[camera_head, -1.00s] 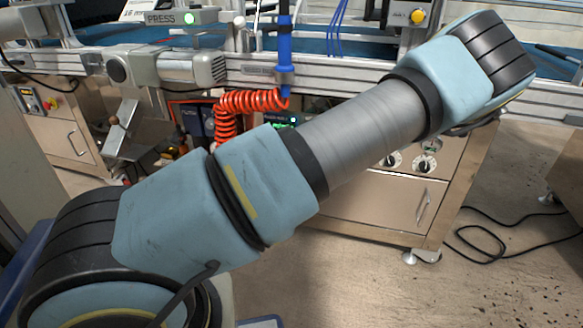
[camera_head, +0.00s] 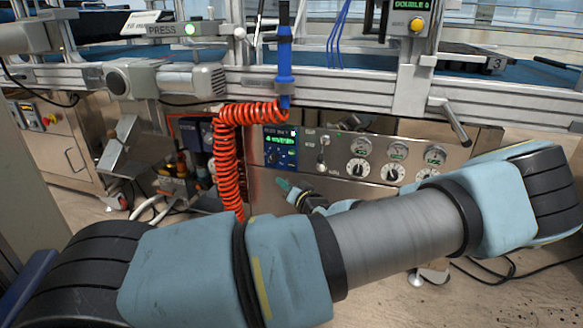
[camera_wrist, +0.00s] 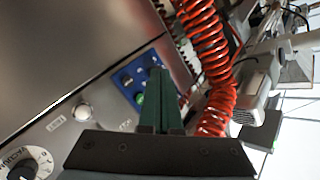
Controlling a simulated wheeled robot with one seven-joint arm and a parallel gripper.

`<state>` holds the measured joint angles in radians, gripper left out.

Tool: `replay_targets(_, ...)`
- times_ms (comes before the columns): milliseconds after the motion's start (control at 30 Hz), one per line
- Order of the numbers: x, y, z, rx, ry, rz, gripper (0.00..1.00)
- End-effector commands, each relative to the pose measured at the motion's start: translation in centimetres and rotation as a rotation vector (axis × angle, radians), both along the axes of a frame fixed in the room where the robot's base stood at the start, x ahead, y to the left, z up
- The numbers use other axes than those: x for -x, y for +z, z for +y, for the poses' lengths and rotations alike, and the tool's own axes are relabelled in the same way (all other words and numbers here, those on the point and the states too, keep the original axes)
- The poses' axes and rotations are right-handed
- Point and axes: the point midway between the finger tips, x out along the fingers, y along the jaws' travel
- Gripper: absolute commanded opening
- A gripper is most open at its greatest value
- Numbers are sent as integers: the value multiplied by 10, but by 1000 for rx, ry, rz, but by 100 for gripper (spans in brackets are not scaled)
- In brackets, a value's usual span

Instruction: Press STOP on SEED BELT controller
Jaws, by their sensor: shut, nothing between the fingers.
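A small blue controller (camera_head: 281,146) with a lit green display is set in the steel cabinet front in the head view. Its lettering is too small to read surely as SEED BELT. My gripper (camera_head: 283,184) is just below it, its green fingers shut and empty. In the wrist view the fingers (camera_wrist: 160,72) point at the blue controller (camera_wrist: 122,78) and cover part of it. A green button (camera_wrist: 140,98) shows beside the fingers. No STOP label can be read; I cannot tell whether the fingertips touch the panel.
A coiled red hose (camera_head: 229,150) hangs just left of the controller and shows close right of the fingers in the wrist view (camera_wrist: 208,60). Dials (camera_head: 393,173) line the cabinet to the right. A conveyor rail (camera_head: 340,82) runs above. Another control box (camera_head: 38,115) stands far left.

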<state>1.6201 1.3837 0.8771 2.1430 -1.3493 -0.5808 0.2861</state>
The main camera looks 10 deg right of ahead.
Motion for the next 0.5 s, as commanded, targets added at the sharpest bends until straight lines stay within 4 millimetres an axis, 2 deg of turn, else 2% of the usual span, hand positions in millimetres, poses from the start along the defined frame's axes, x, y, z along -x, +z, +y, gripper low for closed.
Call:
replay_targets(300,-39,-3,-22,2,-2,-2,0)
replay_targets(500,-57,-2,-32,2,-1,1,0)
